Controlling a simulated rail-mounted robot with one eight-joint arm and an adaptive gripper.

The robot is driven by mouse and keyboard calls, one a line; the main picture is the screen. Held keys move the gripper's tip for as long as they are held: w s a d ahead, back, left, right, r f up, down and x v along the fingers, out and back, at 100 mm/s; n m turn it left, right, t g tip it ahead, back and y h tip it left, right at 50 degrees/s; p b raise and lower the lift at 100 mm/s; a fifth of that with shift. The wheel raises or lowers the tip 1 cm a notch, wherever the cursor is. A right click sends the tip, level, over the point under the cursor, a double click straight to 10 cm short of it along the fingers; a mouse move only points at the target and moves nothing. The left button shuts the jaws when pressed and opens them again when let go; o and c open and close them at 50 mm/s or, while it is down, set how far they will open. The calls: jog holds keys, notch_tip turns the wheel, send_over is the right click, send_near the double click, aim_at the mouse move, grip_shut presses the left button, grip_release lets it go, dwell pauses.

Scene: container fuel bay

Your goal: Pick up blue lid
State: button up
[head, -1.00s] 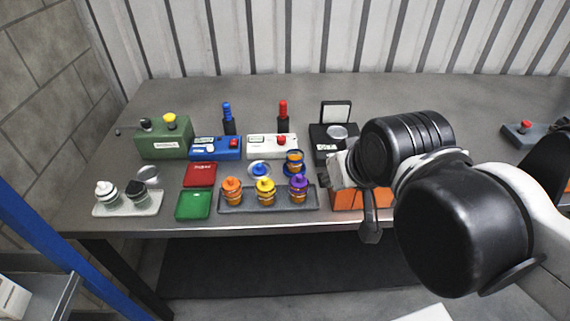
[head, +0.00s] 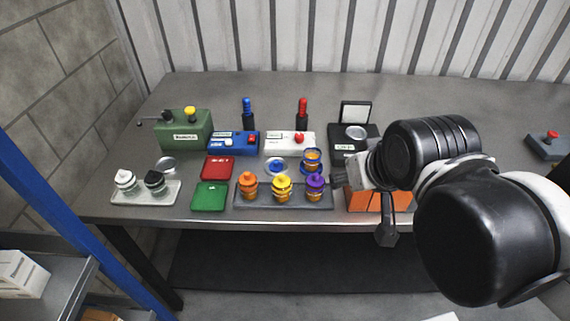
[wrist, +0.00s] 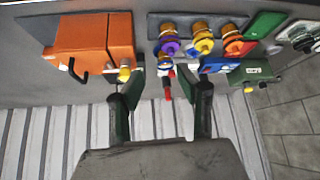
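A small blue lid with a knob (head: 277,166) appears to lie on a pale round dish on the workbench, behind the tray of jars. Just right of it stands an amber jar with blue parts (head: 312,160). My gripper hangs at the bench's front edge by the orange box in the head view, mostly hidden behind my wrist. In the wrist view my gripper (wrist: 162,100) has its two dark fingers spread wide with nothing held between them. Small blue and red items show beyond the fingers there; I cannot tell which blue one is the lid.
A grey tray (head: 242,202) holds jars with orange, yellow and purple lids in front of the blue lid. An orange box (head: 392,201) is on the right. Behind are a blue box (head: 232,144), a white box (head: 288,146) and upright blue and red handles.

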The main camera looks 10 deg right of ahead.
jog(key=w+a+r+m+g+p, duration=0.1)
jog(key=w+a+r+m+g, duration=0.1)
jog(key=w+m, duration=0.3)
jog(key=w+a+r+m+g+p, duration=0.1)
jog(key=w+r+m, duration=0.15)
jog(key=w, duration=0.45)
jog(key=m+g+p, duration=0.2)
jog(key=m+g, duration=0.2)
jog(key=m, duration=0.6)
send_over(276, 161)
notch_tip(276, 161, down, 9)
jog(key=f, duration=0.7)
jog(key=shift+w+d+f, duration=0.2)
jog(key=shift+d+f, duration=0.1)
jog(key=shift+f, duration=0.1)
jog(key=shift+s+a+f+p, duration=0.1)
jog(key=shift+a+f+p, duration=0.1)
jog(key=shift+f, duration=1.15)
jog(key=shift+s+a+f+p, duration=0.1)
jog(key=shift+f+p, duration=0.05)
jog(key=shift+f, duration=1.15)
jog(key=shift+c, duration=0.3)
